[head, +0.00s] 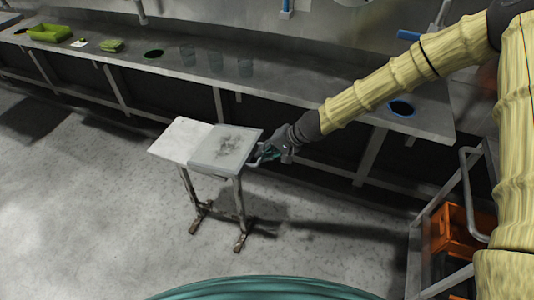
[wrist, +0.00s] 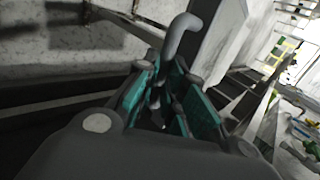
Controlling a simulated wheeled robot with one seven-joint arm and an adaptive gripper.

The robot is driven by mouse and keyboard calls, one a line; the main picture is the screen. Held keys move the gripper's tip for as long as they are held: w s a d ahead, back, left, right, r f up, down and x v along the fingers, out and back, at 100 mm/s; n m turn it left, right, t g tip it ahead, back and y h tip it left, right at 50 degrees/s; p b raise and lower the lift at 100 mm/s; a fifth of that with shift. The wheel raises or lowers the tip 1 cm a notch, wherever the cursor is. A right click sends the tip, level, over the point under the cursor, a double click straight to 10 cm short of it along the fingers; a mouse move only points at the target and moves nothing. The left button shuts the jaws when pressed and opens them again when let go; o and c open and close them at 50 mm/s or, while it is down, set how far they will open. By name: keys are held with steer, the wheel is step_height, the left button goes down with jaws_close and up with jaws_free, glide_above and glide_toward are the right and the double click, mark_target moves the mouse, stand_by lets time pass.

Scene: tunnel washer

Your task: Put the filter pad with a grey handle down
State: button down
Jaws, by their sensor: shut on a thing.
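The filter pad (head: 223,148) is a flat light-grey slab with a dark speckled stain. It lies over the right part of a small stand's white top (head: 180,139); I cannot tell whether it rests there or hovers just above. Its grey handle (head: 256,160) is at its right edge. My gripper (head: 268,153) is shut on this handle, coming from the right. In the wrist view the curved grey handle (wrist: 183,35) rises from between the teal fingers of my gripper (wrist: 158,98). The pad itself is mostly hidden there.
A long steel counter (head: 310,92) runs behind the stand, with a green tray (head: 48,33), clear cups (head: 216,60) and round holes. A metal rack with orange crates (head: 457,233) is at the right. The floor (head: 100,220) left of the stand is clear.

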steer(key=shift+w+d+f, duration=0.1)
steer(key=shift+w+f, duration=0.15)
steer(key=shift+f, duration=0.65)
steer(key=shift+w+d+f, duration=0.1)
steer(key=shift+w+f, duration=0.15)
steer(key=shift+f, duration=0.65)
steer(key=c, duration=1.5)
jaws_free()
steer(key=shift+d+r+p, duration=0.1)
steer(key=shift+p, duration=0.2)
steer(key=v, duration=1.1)
steer(key=shift+d+r, duration=0.2)
steer(key=shift+r, duration=0.1)
steer(key=shift+s, duration=0.1)
